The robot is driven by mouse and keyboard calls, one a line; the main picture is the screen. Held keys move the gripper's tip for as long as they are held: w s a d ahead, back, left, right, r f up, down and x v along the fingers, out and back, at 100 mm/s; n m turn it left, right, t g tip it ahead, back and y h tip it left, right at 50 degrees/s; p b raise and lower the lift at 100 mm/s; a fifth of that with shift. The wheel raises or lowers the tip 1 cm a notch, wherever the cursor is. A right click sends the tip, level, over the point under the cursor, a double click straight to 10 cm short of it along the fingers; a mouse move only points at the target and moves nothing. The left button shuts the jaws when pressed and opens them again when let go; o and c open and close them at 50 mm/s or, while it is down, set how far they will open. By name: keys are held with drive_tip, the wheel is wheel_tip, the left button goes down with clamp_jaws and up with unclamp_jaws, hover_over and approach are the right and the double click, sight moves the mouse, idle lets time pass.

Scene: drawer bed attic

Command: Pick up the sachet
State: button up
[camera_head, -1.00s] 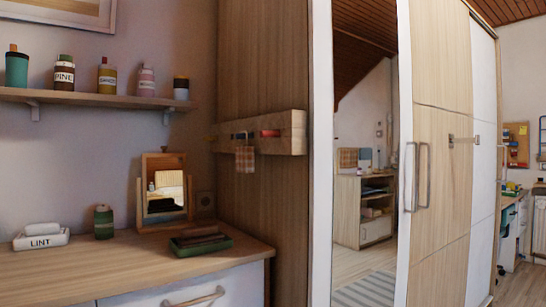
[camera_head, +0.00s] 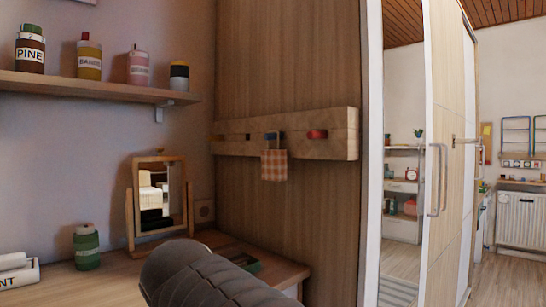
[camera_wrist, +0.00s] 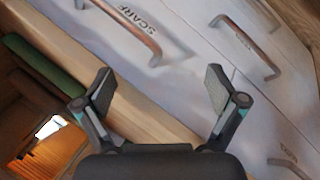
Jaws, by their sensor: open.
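The sachet (camera_head: 274,165), a small orange-and-white checked cloth pouch, hangs from a blue peg on a wooden peg rail (camera_head: 340,132). The rail is fixed to the side of a tall wooden wardrobe. My gripper (camera_wrist: 160,88) is open, with nothing between its fingers. In the wrist view it is tilted above the front edge of a dresser and its drawer fronts. The sachet does not show in the wrist view. In the head view only part of my arm shows, low in front of the dresser top and below the sachet; the gripper itself is out of that view.
The dresser top (camera_head: 110,285) holds a small mirror (camera_head: 155,195), a green jar (camera_head: 87,247), a white tray (camera_head: 18,272) and a green tray (camera_head: 246,262). A shelf (camera_head: 90,87) with several jars is at upper left. Wardrobe handles (camera_head: 437,180) stick out at right. Clear floor (camera_head: 485,274) lies beyond.

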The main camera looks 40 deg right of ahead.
drive_tip(key=w+d+r+n+h, duration=0.3)
drive_tip(key=w+d+r, duration=0.1)
drive_tip(key=r, duration=0.4)
drive_tip(key=w+d+r+n+h, duration=0.3)
drive_tip(key=w+d+r+n, duration=0.15)
drive_tip(key=r, duration=0.45)
drive_tip(key=n+g+h, duration=0.4)
drive_tip(key=h, duration=0.1)
approach(268, 159)
drive_tip(key=x, duration=1.1)
drive_tip(key=shift+d, duration=0.4)
drive_tip(key=c, duration=1.2)
